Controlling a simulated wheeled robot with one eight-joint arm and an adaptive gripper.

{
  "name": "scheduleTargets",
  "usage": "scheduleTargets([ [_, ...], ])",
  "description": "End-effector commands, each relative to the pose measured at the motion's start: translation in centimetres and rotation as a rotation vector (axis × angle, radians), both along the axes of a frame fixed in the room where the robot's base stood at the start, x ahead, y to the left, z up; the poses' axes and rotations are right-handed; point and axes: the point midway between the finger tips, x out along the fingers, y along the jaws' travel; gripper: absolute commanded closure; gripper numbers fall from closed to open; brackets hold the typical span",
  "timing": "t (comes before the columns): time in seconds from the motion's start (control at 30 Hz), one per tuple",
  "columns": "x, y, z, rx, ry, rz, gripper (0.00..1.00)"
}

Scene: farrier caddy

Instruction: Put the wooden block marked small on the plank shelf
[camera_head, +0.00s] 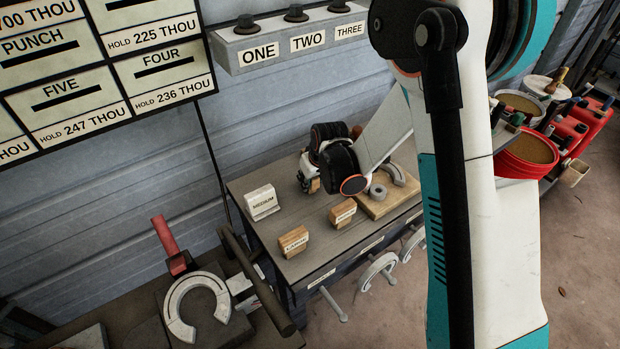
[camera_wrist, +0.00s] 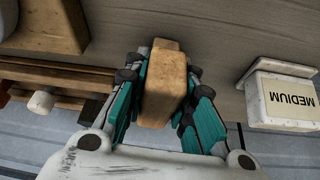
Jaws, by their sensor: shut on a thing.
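My gripper (camera_head: 308,178) is shut on a wooden block, whose brown edge (camera_head: 314,186) just shows in the head view, above the back of the dark bench. In the wrist view the block (camera_wrist: 165,85) sits between the teal fingers (camera_wrist: 163,105). No marking shows on its visible faces, so I cannot tell its size label. Two other wooden blocks stand on the bench: one (camera_head: 293,241) seems marked LARGE, the other (camera_head: 343,213) has a label too small to read. Wooden planks (camera_wrist: 65,76) at the left of the wrist view may be the plank shelf.
A white block marked MEDIUM (camera_head: 262,202) stands at the bench's left; it also shows in the wrist view (camera_wrist: 285,97). A wooden board (camera_head: 375,208) with grey pieces lies right of my gripper. The grey corrugated wall (camera_head: 120,205) is close behind.

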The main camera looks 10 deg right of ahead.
Motion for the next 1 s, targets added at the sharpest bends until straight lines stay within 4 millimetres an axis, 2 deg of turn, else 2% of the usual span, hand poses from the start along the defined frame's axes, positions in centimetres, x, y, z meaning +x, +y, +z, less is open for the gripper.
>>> scheduleTargets([
  [0.3, 0.02, 0.01, -0.46, 0.000, 0.000, 0.000, 1.00],
  [0.33, 0.01, 0.00, -0.47, 0.000, 0.000, 0.000, 0.74],
  [0.43, 0.00, 0.00, -0.45, 0.000, 0.000, 0.000, 0.53],
  [1.0, -0.13, -0.05, -0.09, 0.000, 0.000, 0.000, 0.53],
])
